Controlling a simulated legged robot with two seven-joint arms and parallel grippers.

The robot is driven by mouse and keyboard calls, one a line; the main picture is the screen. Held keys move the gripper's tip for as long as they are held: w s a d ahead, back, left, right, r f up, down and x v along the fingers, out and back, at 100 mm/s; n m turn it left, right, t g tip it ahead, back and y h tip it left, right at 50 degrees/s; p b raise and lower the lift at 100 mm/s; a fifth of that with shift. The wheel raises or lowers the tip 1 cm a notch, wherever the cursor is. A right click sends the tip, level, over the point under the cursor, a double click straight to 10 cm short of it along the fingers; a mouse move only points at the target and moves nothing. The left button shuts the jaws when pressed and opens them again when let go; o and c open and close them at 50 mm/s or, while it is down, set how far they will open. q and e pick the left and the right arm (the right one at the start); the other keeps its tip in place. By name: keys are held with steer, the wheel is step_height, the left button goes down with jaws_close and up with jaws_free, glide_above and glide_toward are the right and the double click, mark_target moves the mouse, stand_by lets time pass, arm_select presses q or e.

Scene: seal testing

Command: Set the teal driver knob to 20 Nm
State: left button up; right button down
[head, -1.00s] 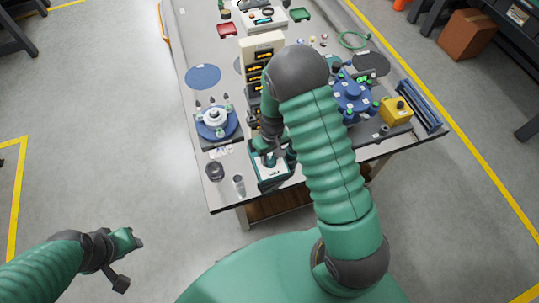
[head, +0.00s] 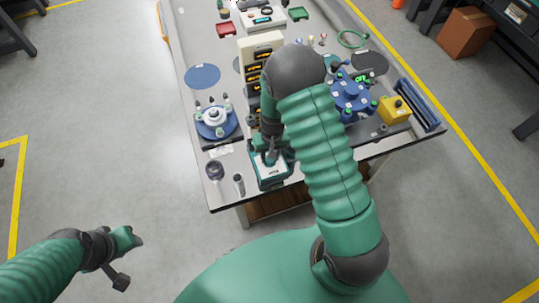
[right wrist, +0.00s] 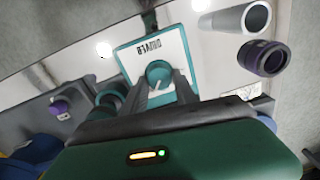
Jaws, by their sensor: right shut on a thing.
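The driver (head: 272,182) is a teal box with a white top face near the table's front edge, below my right arm. In the right wrist view its white plate (right wrist: 135,60) reads DRIVER upside down. Its round teal knob (right wrist: 158,72) has a pale pointer line and sits between the fingertips of my right gripper (right wrist: 160,92), which is shut on it. I cannot read any scale numbers. In the head view the right gripper (head: 271,155) covers the knob. My left gripper (head: 126,240) hangs off the table, far left of the driver; its jaws are too small to judge.
A dark purple-rimmed cup (head: 215,170) and a silver tube (head: 239,184) stand left of the driver. A blue and white flanged fixture (head: 216,121) is behind them. A blue round fixture (head: 352,92) and yellow box (head: 396,110) stand right of my arm.

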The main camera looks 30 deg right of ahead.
steer(key=c, duration=1)
jaws_free()
step_height(320, 180, up, 17)
steer(key=shift+d+f, duration=0.15)
steer(key=shift+d, duration=0.25)
steer(key=shift+s, duration=0.1)
